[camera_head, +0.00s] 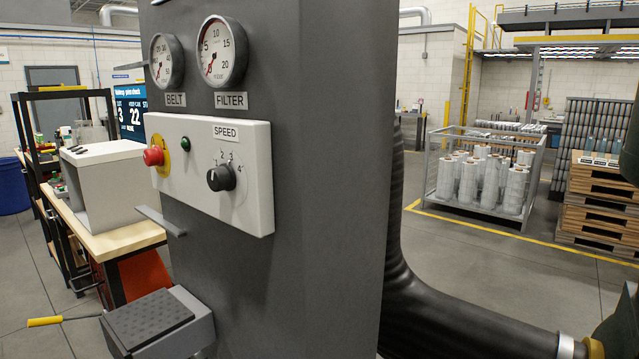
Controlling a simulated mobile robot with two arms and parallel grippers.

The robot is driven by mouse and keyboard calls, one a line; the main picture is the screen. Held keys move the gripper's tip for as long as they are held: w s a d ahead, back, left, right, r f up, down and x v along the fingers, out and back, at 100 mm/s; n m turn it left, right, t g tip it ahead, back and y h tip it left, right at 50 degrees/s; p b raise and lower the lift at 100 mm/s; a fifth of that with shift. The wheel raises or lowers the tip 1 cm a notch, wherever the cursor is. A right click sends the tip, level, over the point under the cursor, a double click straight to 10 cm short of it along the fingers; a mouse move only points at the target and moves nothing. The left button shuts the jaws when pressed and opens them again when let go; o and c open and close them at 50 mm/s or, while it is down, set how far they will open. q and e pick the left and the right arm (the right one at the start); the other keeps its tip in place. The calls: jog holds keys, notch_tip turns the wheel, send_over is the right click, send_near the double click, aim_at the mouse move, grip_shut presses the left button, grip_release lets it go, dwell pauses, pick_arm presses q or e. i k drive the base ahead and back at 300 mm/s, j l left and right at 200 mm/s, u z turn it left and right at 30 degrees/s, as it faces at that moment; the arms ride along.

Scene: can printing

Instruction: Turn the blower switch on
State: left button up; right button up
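A grey machine cabinet (320,180) fills the middle of the head view. On its left face is a pale control panel (249,196) with a red mushroom button (153,156) on a yellow base, a small dark green round light or button (185,144), and a black rotary knob (221,178) labelled SPEED with a numbered scale. No switch labelled blower can be read. Two round gauges, BELT (166,60) and FILTER (221,51), sit above the panel. Neither of my grippers is in view.
A ribbed black plate on a grey box (150,318) juts out at lower left, beside a yellow-handled lever (45,321). A black corrugated hose (440,310) runs right. A workbench (125,238) stands behind left. A wire cage of wrapped rolls (480,215) stands at back right.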

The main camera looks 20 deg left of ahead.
aim_at(154, 157)
jog(key=j+u, duration=0.1)
jog(key=u, duration=0.3)
jog(key=j+u, duration=0.15)
jog(key=u, duration=0.3)
jog(key=j+u, duration=0.1)
jog(key=u, duration=0.3)
jog(key=i+l, duration=0.05)
